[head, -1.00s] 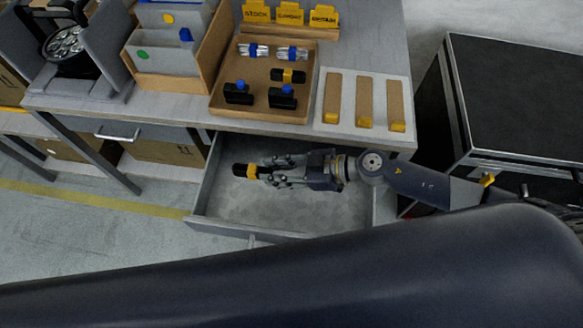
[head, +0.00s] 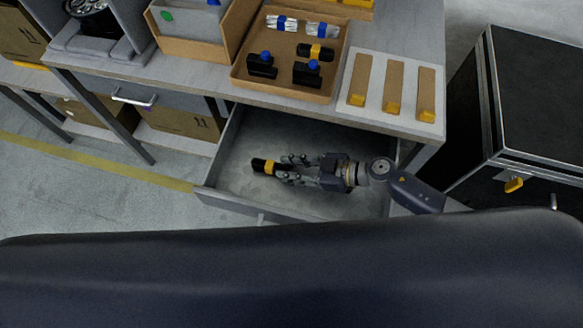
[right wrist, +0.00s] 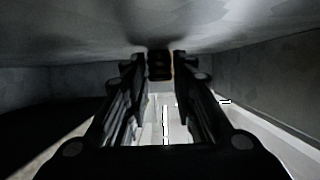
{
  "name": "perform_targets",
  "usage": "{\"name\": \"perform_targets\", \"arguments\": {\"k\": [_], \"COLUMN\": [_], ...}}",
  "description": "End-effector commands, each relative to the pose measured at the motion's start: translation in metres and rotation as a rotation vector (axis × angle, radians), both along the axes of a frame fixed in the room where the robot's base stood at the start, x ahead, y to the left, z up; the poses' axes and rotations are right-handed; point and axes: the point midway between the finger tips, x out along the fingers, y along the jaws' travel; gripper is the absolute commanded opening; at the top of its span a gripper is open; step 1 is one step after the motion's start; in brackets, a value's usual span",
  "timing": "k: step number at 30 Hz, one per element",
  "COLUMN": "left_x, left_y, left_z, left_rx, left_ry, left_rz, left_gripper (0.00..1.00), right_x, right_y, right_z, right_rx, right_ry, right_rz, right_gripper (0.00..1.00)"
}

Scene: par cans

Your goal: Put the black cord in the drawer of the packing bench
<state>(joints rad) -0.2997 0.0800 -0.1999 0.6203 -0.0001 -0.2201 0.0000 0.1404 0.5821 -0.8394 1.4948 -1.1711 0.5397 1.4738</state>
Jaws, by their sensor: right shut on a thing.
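The black cord (head: 259,165), a short dark bundle with a yellow band, is held at the tips of my right gripper (head: 283,171). The right gripper is shut on it, over the open drawer (head: 225,200) of the packing bench (head: 200,92). In the right wrist view the cord (right wrist: 160,66) shows dark between the fingertips, with drawer walls around. I cannot tell whether the cord touches the drawer floor. The drawer looks otherwise empty. My left gripper is not in view.
A tray (head: 240,78) on the bench holds black clips with blue knobs, silver bundles and another black cord (head: 315,52) with a yellow band. A white board (head: 391,95) with yellow-tipped strips lies beside it. A black case (head: 535,90) stands at the right.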

Motion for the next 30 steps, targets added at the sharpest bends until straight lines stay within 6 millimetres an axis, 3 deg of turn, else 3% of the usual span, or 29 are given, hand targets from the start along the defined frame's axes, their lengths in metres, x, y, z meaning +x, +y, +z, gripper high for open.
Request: {"name": "perform_targets", "arguments": {"k": [4, 5, 7, 8, 19, 30], "left_x": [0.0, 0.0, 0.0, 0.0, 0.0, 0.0], "left_y": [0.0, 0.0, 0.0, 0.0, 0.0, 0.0], "left_z": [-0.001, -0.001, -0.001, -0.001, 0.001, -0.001], "left_rx": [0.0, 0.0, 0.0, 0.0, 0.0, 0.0], "left_ry": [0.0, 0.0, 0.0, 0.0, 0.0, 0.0], "left_rz": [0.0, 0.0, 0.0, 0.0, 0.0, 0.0], "left_gripper": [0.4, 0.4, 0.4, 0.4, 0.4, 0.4], "right_x": [0.0, 0.0, 0.0, 0.0, 0.0, -0.017], "right_y": [0.0, 0.0, 0.0, 0.0, -0.001, -0.051], "right_z": [-0.003, -0.004, -0.003, -0.003, 0.002, 0.02], "right_rx": [0.0, -0.001, -0.001, -0.001, -0.001, -0.005], "right_ry": [0.0, 0.0, 0.0, 0.0, 0.0, 0.001], "right_rz": [0.0, 0.0, 0.0, 0.0, -0.001, -0.001], "right_gripper": [0.0, 0.27, 0.43, 0.45, 0.45, 0.45]}}
